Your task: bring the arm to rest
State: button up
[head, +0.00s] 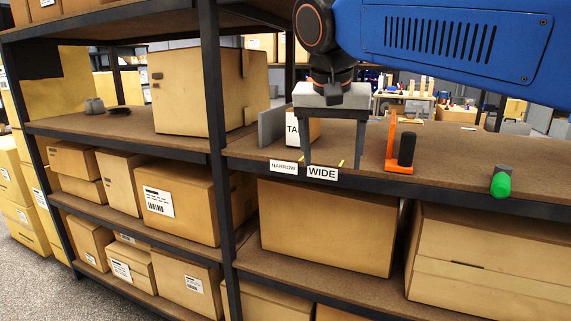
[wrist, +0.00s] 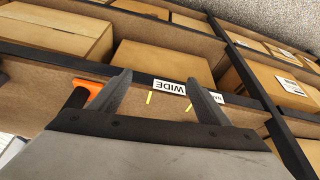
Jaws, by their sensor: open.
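My gripper (head: 333,140) is open with nothing between its fingers. In the head view it hangs fingers-down over the upper shelf (head: 450,158), behind the NARROW label (head: 284,167) and the WIDE label (head: 322,173) on the shelf's front edge. In the wrist view its two fingers (wrist: 163,98) point towards the shelf edge and stand apart, with the WIDE label (wrist: 172,87) and yellow marks between them. My blue arm reaches in from the upper right. I cannot tell whether the fingertips touch the shelf.
An orange stand (head: 391,150) with a black cylinder (head: 407,149) is right of my gripper. A grey block (head: 271,127) and a partly hidden box marked TA (head: 293,133) stand close by. A black shelf post (head: 213,110) rises left.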

jog(key=s+d+f+n, duration=0.1)
jog(key=s+d+f, duration=0.5)
jog(key=f, duration=0.3)
jog(key=s+d+f+n, duration=0.1)
jog(key=s+d+f, duration=0.5)
jog(key=f, duration=0.4)
jog(key=s+d+f+n+y, duration=0.1)
jog(key=s+d+f, duration=0.5)
jog(key=f, duration=0.4)
jog(key=shift+s+d+f+t, duration=0.2)
jog(key=shift+d+t, duration=0.2)
jog(key=shift+d, duration=0.4)
